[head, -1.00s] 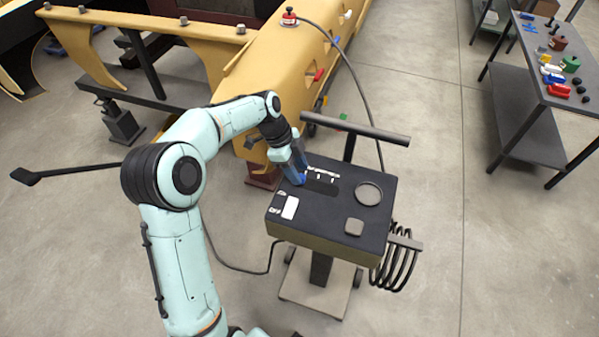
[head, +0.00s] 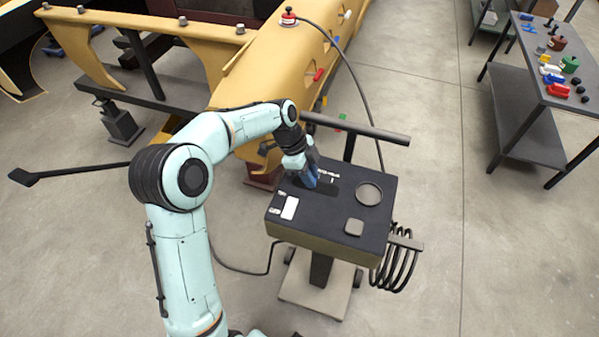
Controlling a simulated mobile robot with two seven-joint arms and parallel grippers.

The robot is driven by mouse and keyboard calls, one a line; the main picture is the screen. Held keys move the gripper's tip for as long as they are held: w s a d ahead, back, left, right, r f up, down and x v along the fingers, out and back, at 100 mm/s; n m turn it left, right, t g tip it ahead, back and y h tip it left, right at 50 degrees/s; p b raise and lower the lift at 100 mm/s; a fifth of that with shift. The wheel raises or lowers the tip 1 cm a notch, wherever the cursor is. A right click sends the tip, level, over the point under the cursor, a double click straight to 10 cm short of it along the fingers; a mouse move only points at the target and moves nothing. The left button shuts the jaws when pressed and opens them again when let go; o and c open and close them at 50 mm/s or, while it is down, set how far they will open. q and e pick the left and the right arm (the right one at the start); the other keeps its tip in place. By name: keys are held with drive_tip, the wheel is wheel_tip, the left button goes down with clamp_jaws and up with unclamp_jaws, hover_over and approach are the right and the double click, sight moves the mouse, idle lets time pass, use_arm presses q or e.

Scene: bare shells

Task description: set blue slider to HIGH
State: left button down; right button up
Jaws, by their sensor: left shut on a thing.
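The dark control box (head: 324,217) stands on a wheeled stand in the middle of the head view. My left gripper (head: 311,183) is over the slider slot near the box's far edge, shut on the blue slider (head: 311,181), which is mostly covered by the fingers. White marks (head: 328,174) run along the slot's far side, too small to read and partly hidden by the gripper. My right gripper is not in view.
A grey table (head: 540,85) with small parts stands far right.

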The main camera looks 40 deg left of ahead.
sight(335, 192)
use_arm(q)
drive_tip(key=d, duration=0.1)
drive_tip(key=w+d, duration=0.1)
drive_tip(key=d, duration=0.3)
drive_tip(key=shift+w, duration=0.3)
drive_tip(key=shift+d, duration=0.1)
drive_tip(key=c, duration=1)
unclamp_jaws()
drive_tip(key=shift+a+r, duration=0.25)
drive_tip(key=shift+r, duration=0.2)
drive_tip(key=p+v, duration=0.1)
drive_tip(key=v, duration=1.1)
drive_tip(key=shift+r, duration=0.2)
